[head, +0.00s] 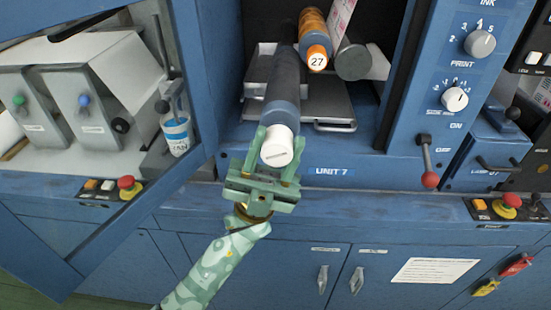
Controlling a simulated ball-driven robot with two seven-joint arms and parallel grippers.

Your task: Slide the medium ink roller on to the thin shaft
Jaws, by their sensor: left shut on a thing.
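A long dark grey-blue roller (281,85) with a white end cap, which I take to be the medium ink roller, points into the dark opening of Unit 7. Its near end sticks out over the front ledge. My left gripper (277,160), green, comes from below with one finger on each side of the white cap and is shut on the roller. The roller's far end is in shadow. I cannot make out the thin shaft, or tell whether the roller is around it. My right gripper is not in view.
An orange roller marked 27 (316,55) and a grey roller (352,61) lie close to the right, above a metal tray (325,103). A red-knobbed lever (429,178) stands right of the opening. An open blue door frame (140,215) is at left.

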